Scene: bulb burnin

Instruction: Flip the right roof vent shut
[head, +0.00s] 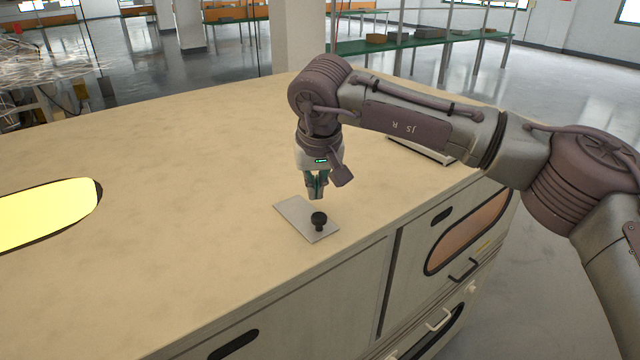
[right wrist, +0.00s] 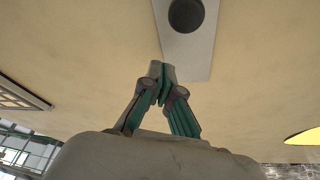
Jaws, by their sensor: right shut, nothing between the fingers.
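A pale grey rectangular vent plate (head: 293,212) with a black round knob (head: 319,220) lies on the cabinet's tan roof near its front edge. It looks flat, and I cannot tell whether it covers an opening. The plate also shows at the top of the right wrist view (right wrist: 195,55), with the knob (right wrist: 186,14) at the far end. My right gripper (head: 316,196) points down with its fingers shut and empty. Its tips are just behind the knob, near the plate; contact cannot be told. My left gripper is not in view.
The cabinet roof (head: 180,200) is broad and mostly clear. A glowing yellow oval window (head: 45,215) is at the left. A framed, slatted panel (right wrist: 18,95) shows at the left of the wrist view. The cabinet front has a door handle (head: 462,270).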

